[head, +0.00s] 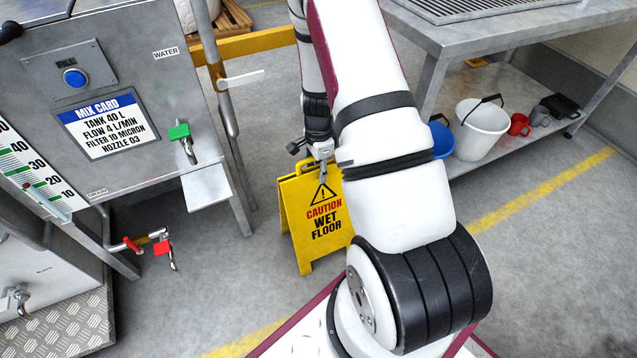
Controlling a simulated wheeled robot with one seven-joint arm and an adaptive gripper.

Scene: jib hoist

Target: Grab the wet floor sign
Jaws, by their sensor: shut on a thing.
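The yellow wet floor sign (318,225) stands upright on the grey floor in the middle of the head view. It bears a warning triangle and the words "CAUTION WET FLOOR". My gripper (322,172) is at the sign's top edge, shut on it from above. My white arm reaches across the picture and hides the sign's right side. The exact contact of the fingers is small and partly hidden.
A steel tank unit with a green-handled tap (180,132) and red valves (163,247) stands at left. At right, a steel bench (490,30) has a lower shelf with a white bucket (482,128), blue bucket (441,140) and red mug (519,125). A yellow rail (250,45) lies behind.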

